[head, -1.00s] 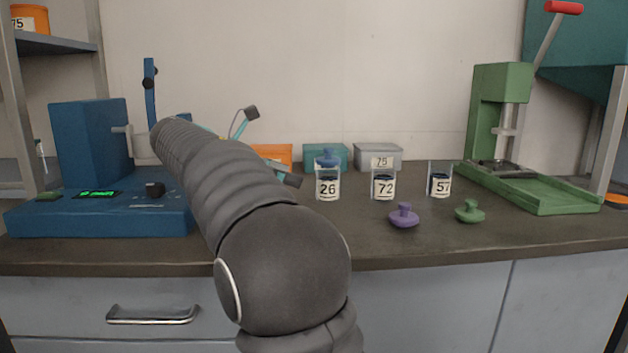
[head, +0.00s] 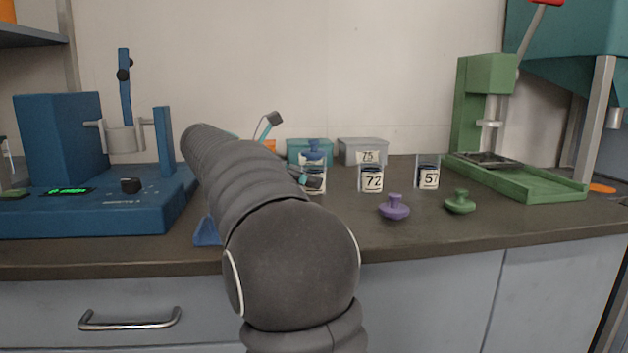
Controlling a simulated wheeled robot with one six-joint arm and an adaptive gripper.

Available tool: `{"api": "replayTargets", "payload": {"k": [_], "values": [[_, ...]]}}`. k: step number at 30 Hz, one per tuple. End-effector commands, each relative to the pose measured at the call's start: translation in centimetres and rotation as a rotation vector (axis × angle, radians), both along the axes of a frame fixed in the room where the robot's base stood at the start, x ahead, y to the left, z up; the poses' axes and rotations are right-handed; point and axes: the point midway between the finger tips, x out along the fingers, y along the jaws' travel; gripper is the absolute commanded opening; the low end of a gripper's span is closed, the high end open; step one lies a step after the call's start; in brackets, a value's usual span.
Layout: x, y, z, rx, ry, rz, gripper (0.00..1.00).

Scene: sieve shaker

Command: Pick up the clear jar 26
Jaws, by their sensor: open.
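The clear jar 26 (head: 316,167) stands upright on the dark counter with a blue knobbed lid (head: 314,152) on top. Its label is now covered by a dark finger of my gripper. My gripper (head: 293,150) is open, its two fingertips far apart, one up and to the left of the jar, the other in front of the jar's lower part in the picture. Whether that finger touches the jar cannot be told. My arm hides most of the gripper.
Jar 72 (head: 371,179) and jar 57 (head: 428,174) stand to the right. A purple stopper (head: 394,208) and a green one (head: 460,202) lie in front. Teal (head: 297,147) and grey (head: 374,146) boxes stand behind. A blue machine (head: 90,212) is left, a green press (head: 530,177) right.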

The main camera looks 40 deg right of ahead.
Motion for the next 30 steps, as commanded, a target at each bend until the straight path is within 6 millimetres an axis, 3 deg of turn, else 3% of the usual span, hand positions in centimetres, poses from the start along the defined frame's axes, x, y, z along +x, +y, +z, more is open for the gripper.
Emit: {"api": "replayTargets", "payload": {"k": [9,16,25,30], "values": [[-0.9,-3.7,-1.7,0.000,0.001,-0.002,0.79],[-0.9,-3.8,-1.6,0.000,0.000,0.000,0.79],[-0.9,-3.8,-1.6,0.000,0.000,0.000,0.08],[-0.9,-3.8,-1.6,0.000,0.000,0.000,0.08]]}}
